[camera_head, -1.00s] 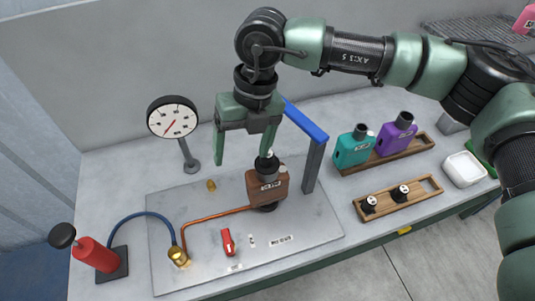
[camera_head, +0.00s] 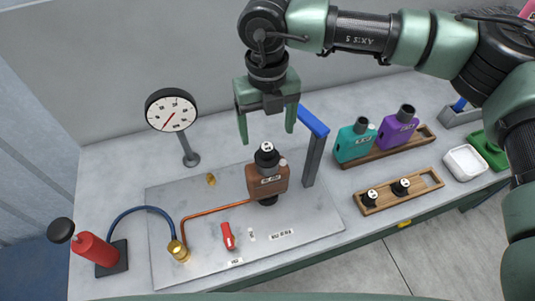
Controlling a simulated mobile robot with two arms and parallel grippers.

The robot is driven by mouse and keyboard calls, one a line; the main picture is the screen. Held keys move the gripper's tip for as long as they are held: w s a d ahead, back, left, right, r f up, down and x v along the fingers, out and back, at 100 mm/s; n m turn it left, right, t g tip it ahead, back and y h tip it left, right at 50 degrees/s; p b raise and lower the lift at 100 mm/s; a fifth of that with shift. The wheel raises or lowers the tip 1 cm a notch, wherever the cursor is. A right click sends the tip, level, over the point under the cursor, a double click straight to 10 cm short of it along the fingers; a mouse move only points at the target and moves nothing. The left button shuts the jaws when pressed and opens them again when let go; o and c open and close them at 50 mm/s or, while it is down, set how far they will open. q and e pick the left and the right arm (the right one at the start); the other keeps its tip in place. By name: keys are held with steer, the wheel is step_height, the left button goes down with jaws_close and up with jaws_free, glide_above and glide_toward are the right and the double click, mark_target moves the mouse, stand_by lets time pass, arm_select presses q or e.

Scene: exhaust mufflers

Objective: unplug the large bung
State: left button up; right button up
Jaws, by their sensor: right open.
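A brown muffler (camera_head: 268,183) stands upright on the grey plate. A black bung (camera_head: 266,158) with a white label on its top sits in the muffler's upper end. My right gripper (camera_head: 266,135) hangs over the muffler, open and empty. Its two fingers point down, one to each side of the bung in the picture, with their tips above it and apart from it. Two smaller black bungs, one (camera_head: 371,198) at left and one (camera_head: 401,187) at right, sit in a wooden tray (camera_head: 424,188). My left gripper is not in view.
A blue-topped post (camera_head: 313,150) stands close to the muffler's right. A dial gauge (camera_head: 171,110) is at the back left. A copper pipe (camera_head: 215,209) runs to a brass fitting (camera_head: 178,250). A red pump (camera_head: 97,249) stands at left. Teal (camera_head: 354,144) and purple (camera_head: 396,131) mufflers stand at right.

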mark_target(267, 146)
step_height(267, 146, down, 4)
steer(key=shift+b, duration=0.5)
step_height(267, 146, down, 3)
steer(key=b, duration=0.4)
steer(key=shift+f, duration=0.35)
steer(key=shift+r, duration=0.1)
steer(key=shift+b, duration=0.35)
steer(key=shift+b, duration=0.3)
